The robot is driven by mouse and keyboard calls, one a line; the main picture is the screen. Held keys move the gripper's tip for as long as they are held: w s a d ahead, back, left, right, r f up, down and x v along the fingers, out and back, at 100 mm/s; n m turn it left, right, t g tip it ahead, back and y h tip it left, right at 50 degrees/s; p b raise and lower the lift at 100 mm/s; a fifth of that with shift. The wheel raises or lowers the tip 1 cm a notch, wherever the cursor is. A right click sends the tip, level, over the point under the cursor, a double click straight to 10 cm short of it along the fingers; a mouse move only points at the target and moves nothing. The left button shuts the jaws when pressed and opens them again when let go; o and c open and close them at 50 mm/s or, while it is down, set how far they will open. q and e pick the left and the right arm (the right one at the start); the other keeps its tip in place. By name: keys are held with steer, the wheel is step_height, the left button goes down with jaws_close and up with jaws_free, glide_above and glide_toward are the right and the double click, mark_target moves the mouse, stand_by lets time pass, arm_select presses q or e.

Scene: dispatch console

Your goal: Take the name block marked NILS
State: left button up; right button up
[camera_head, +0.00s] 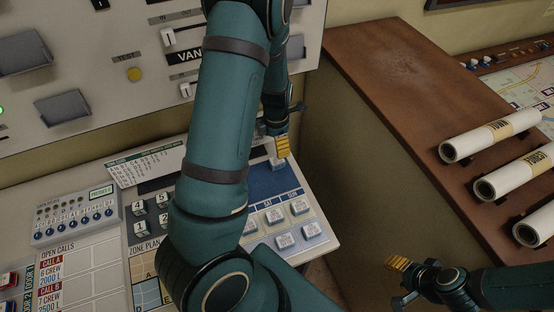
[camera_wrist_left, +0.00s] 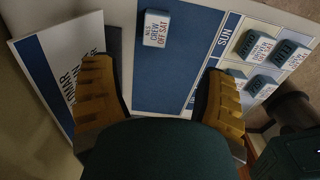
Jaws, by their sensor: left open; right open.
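The name block marked NILS (camera_wrist_left: 157,28), white-topped with blue sides and reading CREW OFF SAT, sits on a blue panel at the top of the left wrist view. My left gripper (camera_wrist_left: 162,100) is open, its yellow-padded fingers spread wide with only the panel between them; the block is beyond the fingertips. In the head view my left gripper (camera_head: 281,142) is over the blue panel's far side, with a pale block (camera_head: 277,163) just below it; its lettering is unreadable there. My right gripper (camera_head: 402,280) is open and empty at lower right, apart from the desk.
Several white-and-blue blocks (camera_head: 286,241) stand under the SAT and SUN headings. A green-headed card (camera_head: 145,165) leans at the panel's left. Several paper rolls (camera_head: 491,135) lie on the brown cabinet (camera_head: 400,90). My left arm hides the desk's middle.

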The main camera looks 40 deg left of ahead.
mark_target(275, 160)
arm_select(q)
step_height(275, 160, down, 7)
steer(key=shift+r+b, duration=0.15)
steer(key=shift+b, duration=0.15)
steer(key=f, duration=0.4)
steer(key=shift+w+a+f, duration=0.1)
steer(key=shift+a+f, duration=0.05)
steer(key=shift+a, duration=0.25)
steer(key=shift+f, duration=0.3)
steer(key=c, duration=1.2)
